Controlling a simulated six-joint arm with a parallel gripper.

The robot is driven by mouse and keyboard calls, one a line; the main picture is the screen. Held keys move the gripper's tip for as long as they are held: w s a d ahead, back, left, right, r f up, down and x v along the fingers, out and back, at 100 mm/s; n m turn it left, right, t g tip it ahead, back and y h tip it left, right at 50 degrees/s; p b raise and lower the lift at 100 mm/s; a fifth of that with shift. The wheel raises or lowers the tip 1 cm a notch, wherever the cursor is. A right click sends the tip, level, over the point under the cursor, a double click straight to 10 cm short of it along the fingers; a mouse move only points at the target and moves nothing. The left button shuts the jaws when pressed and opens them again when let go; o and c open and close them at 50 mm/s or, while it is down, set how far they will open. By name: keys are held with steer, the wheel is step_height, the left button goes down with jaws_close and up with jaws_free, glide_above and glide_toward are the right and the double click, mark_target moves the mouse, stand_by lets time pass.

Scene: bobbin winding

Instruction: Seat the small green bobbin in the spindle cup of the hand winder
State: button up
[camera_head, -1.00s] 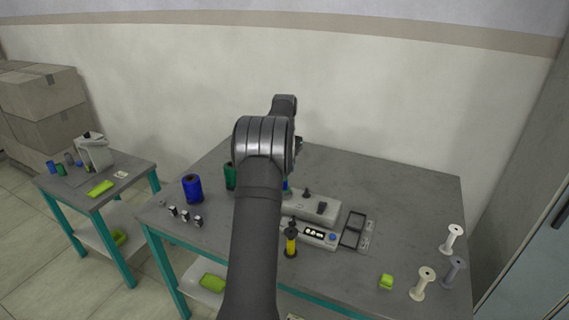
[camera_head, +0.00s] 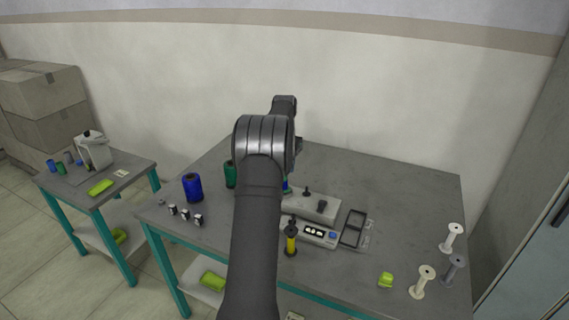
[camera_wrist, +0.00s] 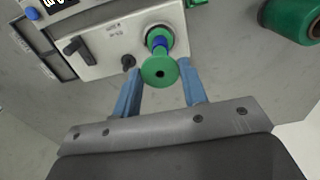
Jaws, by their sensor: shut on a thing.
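The hand winder is a light grey box behind my arm in the head view (camera_head: 318,207); its panel fills the upper middle of the wrist view (camera_wrist: 100,45). My gripper (camera_wrist: 159,72) shows two blue fingers in the wrist view, shut on the small green bobbin (camera_wrist: 158,73), which has a blue band. The bobbin's near flange faces the camera. Its far end lines up with the round spindle cup (camera_wrist: 148,32), overlapping it in the picture; I cannot tell how deep it sits. In the head view my arm hides the gripper and most of the bobbin.
A dark knob (camera_wrist: 129,62) and a lever (camera_wrist: 76,47) stick out beside the cup. A large green spool (camera_wrist: 292,18) lies to the right. Pale empty spools (camera_head: 422,282) stand on the right.

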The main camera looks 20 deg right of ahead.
steer(key=shift+f, duration=0.25)
steer(key=shift+f, duration=0.3)
stand_by(0.4)
steer(key=o, duration=0.9)
steer(key=shift+c, duration=0.2)
steer(key=shift+r, duration=3.5)
